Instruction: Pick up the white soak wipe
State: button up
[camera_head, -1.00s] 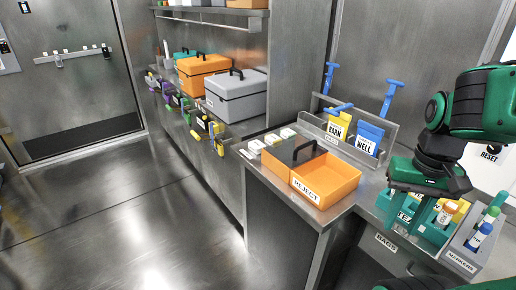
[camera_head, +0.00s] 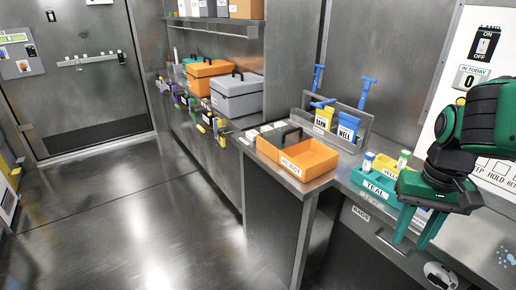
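Several small white pads (camera_head: 266,128) lie in a row on the steel counter, behind and to the left of the orange REJECT box. They are too small to tell which, if any, is the white soak wipe. My gripper (camera_head: 410,243) is at the right, pointing down in front of the counter's drawer front. Its two green fingers are apart, with nothing visible between them. It is well away from the pads, to their right and nearer the camera.
The orange REJECT box (camera_head: 297,161) stands on the counter corner. Beside it are a grey rack (camera_head: 351,142) with BARN and WELL packets and a teal tray (camera_head: 372,185). Toolboxes (camera_head: 238,98) fill the back shelf. The floor at left is clear.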

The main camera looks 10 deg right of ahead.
aim_at(250, 134)
jog(key=k, duration=0.55)
jog(key=u, duration=0.65)
jog(key=i, duration=1)
jog(key=u, duration=0.5)
jog(key=i, duration=1.2)
jog(key=z, duration=0.7)
jog(key=i, duration=0.85)
jog(key=z, duration=0.45)
